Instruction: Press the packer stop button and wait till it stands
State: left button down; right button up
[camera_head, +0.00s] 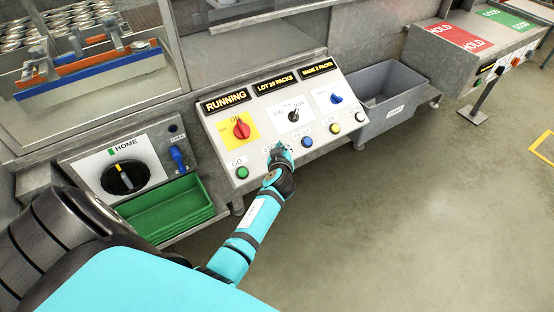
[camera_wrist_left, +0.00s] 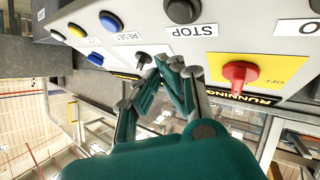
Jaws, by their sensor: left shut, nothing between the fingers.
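The packer's control panel (camera_head: 262,115) stands in the middle of the head view, and its left display (camera_head: 227,101) reads RUNNING. My left gripper (camera_head: 279,151) is shut and empty at the panel's lower edge, over the place of the STOP label, and hides the stop button in that view. In the left wrist view the black stop button (camera_wrist_left: 183,10) shows beside its STOP label (camera_wrist_left: 192,31). There the closed fingertips (camera_wrist_left: 170,64) are a little apart from the button in the picture. Whether they touch the panel face I cannot tell. My right gripper is not in view.
A green button (camera_head: 242,172) and a red knob (camera_head: 241,129) on yellow are left of my gripper. Blue (camera_head: 307,142), yellow (camera_head: 334,128) and white buttons are to the right. A HOME dial (camera_head: 125,177), green trays (camera_head: 165,210) and a grey bin (camera_head: 384,95) flank the panel.

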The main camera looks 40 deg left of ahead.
pick_arm(q)
jog(key=shift+w+a+f+b, duration=0.15)
jog(key=shift+a+f+b, duration=0.15)
jog(key=shift+f+b, duration=0.25)
jog(key=shift+w+a+f+b, duration=0.1)
jog(key=shift+a+f+b, duration=0.3)
jog(key=shift+f, duration=0.3)
jog(key=shift+w+a+f+b, duration=0.15)
jog(key=shift+a+f+b, duration=0.1)
jog(key=shift+f+b, duration=0.3)
jog(key=shift+f, duration=0.1)
jog(key=shift+f, duration=0.15)
jog(key=shift+w+a+f+b, duration=0.1)
jog(key=shift+a+f+b, duration=0.1)
jog(key=shift+b, duration=0.25)
jog(key=shift+a+f+b, duration=0.2)
jog(key=shift+f+b, duration=0.15)
jog(key=shift+b, duration=0.15)
dwell(0.4)
jog(key=shift+r, duration=0.1)
jog(key=shift+d+r+p, duration=0.4)
jog(key=shift+r+p, duration=0.15)
jog(key=shift+r, duration=0.15)
